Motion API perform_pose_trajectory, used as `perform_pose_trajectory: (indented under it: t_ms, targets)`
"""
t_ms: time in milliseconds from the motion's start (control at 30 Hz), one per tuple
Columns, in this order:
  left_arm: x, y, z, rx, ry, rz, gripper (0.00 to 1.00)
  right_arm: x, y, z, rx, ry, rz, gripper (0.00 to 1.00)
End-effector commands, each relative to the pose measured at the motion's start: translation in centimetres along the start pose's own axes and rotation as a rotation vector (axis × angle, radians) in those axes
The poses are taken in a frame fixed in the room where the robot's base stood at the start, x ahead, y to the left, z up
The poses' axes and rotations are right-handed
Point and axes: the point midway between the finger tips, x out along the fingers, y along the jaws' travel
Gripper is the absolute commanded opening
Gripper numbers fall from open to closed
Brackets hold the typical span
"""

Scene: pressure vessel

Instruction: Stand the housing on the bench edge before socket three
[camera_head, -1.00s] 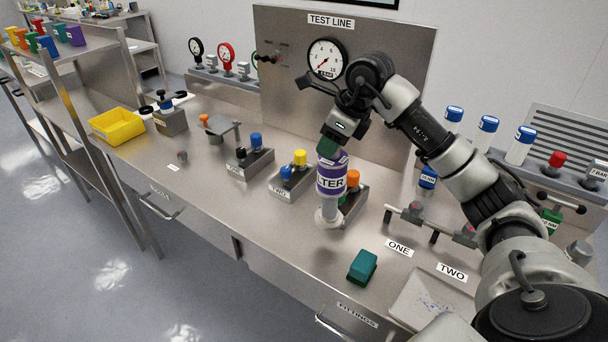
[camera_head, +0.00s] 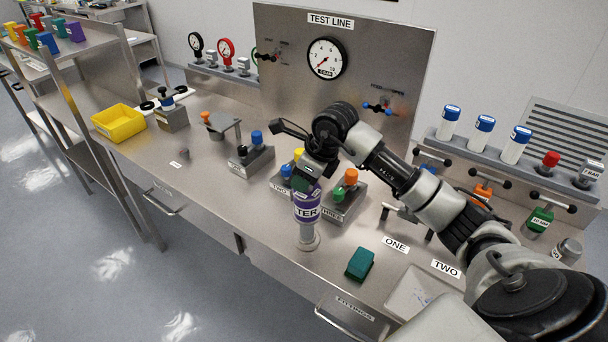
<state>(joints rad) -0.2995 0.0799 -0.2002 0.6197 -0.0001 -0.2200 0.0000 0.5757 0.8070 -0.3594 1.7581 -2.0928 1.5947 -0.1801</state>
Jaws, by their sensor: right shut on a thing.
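The housing (camera_head: 306,212) is an upright cylinder with a purple label reading "...TER" and a pale round foot. It is near the bench's front edge, before the block labelled THREE (camera_head: 341,211), which has an orange and a green knob. My right gripper (camera_head: 309,184) is shut on the housing's top from above. I cannot tell whether the foot touches the bench. The block labelled TWO (camera_head: 281,188) is partly hidden behind my gripper. My left gripper is not in view.
A teal block (camera_head: 360,264) lies on the bench right of the housing. Block ONE (camera_head: 251,160) and a yellow bin (camera_head: 119,123) stand further left. A white tray (camera_head: 408,295) is at the right front. The bench left of the housing's foot is clear.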

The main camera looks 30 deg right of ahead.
Motion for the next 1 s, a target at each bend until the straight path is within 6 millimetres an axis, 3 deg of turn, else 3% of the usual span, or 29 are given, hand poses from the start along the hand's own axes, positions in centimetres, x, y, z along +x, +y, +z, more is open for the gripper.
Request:
perform_pose_trajectory:
  t_ms: [67,100,267,667,1000]
  targets:
    - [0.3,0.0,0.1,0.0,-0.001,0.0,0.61,0.2,0.0,-0.1,-0.001,-0.001,-0.001,0.0]
    - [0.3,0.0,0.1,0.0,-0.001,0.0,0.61,0.3,0.0,-0.1,0.0,0.001,0.0,0.36]
    - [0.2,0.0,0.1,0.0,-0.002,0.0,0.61,0.2,0.0,-0.1,0.0,0.001,0.0,0.6]
    - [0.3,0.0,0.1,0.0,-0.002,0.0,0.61,-0.7,-0.1,0.0,-0.001,-0.001,-0.003,0.6]
    - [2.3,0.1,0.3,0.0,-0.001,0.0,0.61,-7.5,-0.1,0.0,-0.002,-0.003,-0.006,0.6]
